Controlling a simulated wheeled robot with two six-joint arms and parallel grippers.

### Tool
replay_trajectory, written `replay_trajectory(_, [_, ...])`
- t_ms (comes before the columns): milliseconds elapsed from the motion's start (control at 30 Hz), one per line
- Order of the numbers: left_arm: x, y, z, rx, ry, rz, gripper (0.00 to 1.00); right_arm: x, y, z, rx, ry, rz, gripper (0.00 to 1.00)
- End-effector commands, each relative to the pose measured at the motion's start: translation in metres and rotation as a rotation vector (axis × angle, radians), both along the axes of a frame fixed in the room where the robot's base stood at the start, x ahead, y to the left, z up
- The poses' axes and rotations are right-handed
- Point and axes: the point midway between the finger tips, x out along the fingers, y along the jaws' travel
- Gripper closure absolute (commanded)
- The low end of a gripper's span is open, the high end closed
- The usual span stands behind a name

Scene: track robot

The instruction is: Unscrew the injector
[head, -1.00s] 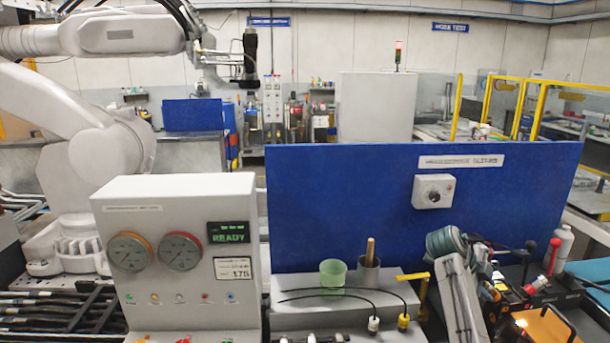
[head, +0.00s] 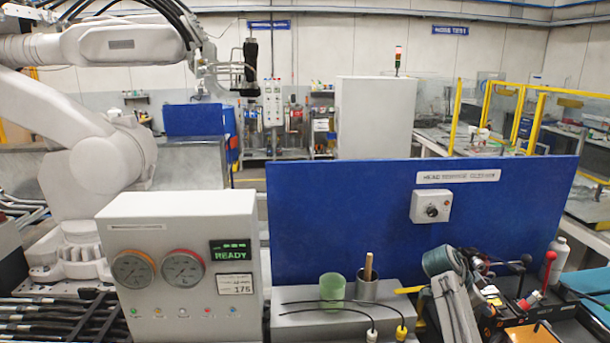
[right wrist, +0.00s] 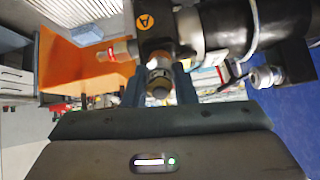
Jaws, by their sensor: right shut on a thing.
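In the right wrist view, my right gripper (right wrist: 158,92) has its two dark fingers on either side of a short, round metal fitting (right wrist: 158,76), which looks like the injector. The gripper is shut on it. The fitting joins a black body (right wrist: 215,32) with an orange "A" label. A red and brass part (right wrist: 112,50) sticks out of that body to the left. In the head view my right arm is at the lower right, and its fingertips are hard to make out. My left gripper is in neither view.
A grey gauge box (head: 180,255) reading READY stands at the front left. A blue panel (head: 350,205) stands behind a grey block with a green cup (head: 332,287) and cables. A red-knobbed lever (head: 549,258) is at right. An orange bin (right wrist: 75,72) lies beyond the fingers.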

Motion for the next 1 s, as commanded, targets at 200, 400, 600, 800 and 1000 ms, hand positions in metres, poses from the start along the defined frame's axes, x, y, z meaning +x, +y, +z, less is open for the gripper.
replay_trajectory(200, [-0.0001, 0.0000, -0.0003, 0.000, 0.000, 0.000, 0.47, 0.0002, -0.0003, 0.0004, -0.009, 0.102, 0.103, 1.00])
replay_trajectory(400, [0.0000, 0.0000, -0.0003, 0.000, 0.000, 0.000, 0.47, 0.0001, -0.0002, 0.0005, -0.009, 0.105, 0.106, 1.00])
replay_trajectory(600, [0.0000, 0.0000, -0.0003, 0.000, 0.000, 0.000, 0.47, 0.0001, -0.0001, 0.0006, -0.013, 0.161, 0.162, 1.00])
replay_trajectory(800, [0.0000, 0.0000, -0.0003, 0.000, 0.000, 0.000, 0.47, 0.0001, 0.0000, 0.0007, -0.028, 0.347, 0.348, 1.00])
replay_trajectory(1000, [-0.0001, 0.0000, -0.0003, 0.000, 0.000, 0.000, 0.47, 0.0001, 0.0002, 0.0008, -0.043, 0.533, 0.536, 1.00])
